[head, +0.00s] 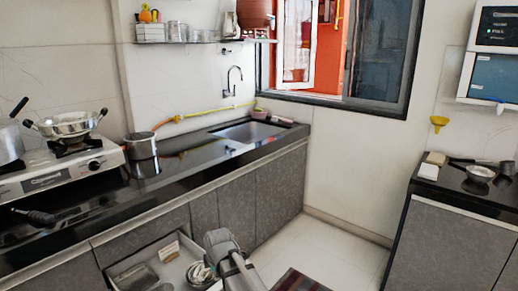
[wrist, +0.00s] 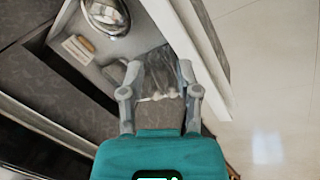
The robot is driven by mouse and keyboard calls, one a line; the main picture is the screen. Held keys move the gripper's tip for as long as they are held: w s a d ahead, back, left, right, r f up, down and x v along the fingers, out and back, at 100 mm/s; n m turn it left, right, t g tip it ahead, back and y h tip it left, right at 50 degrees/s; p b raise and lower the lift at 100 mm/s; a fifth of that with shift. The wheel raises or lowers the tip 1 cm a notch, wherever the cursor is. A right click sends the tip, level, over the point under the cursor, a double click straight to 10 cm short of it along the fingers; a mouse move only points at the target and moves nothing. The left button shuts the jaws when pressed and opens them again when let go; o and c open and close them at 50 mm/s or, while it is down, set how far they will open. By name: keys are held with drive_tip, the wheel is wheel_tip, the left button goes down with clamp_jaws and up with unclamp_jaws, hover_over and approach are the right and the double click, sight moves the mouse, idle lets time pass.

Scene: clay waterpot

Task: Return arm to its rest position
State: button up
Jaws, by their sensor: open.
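My gripper (wrist: 158,72) shows in the wrist view with its two grey fingers apart, pointing into or over the open drawer (wrist: 215,75). Between and beyond the fingertips is a greyish, see-through item (wrist: 158,68) with pale bits at its near edge. I cannot tell whether the fingers touch it. In the head view, part of my grey arm reaches up from the bottom edge beside the open drawer (head: 188,247). The fingers cannot be made out there. The clay waterpot (head: 254,13) stands on the wall shelf (head: 205,42), far from my arm.
The drawer holds a shiny round steel vessel (wrist: 106,16) and a small tan-and-white block (wrist: 78,47). The black counter (head: 180,165) with stove (head: 60,165), pot (head: 142,146) and sink (head: 243,132) runs above it. Another counter (head: 465,185) stands right. Tiled floor (head: 325,245) between is largely clear.

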drive_tip(key=s+d+f+m+g+h+b, duration=0.1)
drive_tip(key=s+d+f+m+b, duration=0.2)
drive_tip(key=s+d+m, duration=0.55)
drive_tip(key=s+d+f+m+g+b, duration=0.1)
drive_tip(key=d+f+m+b, duration=0.15)
drive_tip(key=d+m, duration=0.7)
drive_tip(key=s+d+f+m+g+h+b, duration=0.1)
drive_tip(key=s+d+f+m+b, duration=0.3)
drive_tip(key=d, duration=1)
wheel_tip(320, 180, up, 35)
drive_tip(key=s+p, duration=0.1)
drive_tip(key=p, duration=3.5)
drive_tip(key=shift+a+r+n+p, duration=0.15)
drive_tip(key=shift+r+n+p, duration=0.05)
drive_tip(key=shift+n+p, duration=0.1)
drive_tip(key=shift+o, duration=0.3)
drive_tip(key=shift+s+f, duration=0.1)
drive_tip(key=shift+s, duration=0.05)
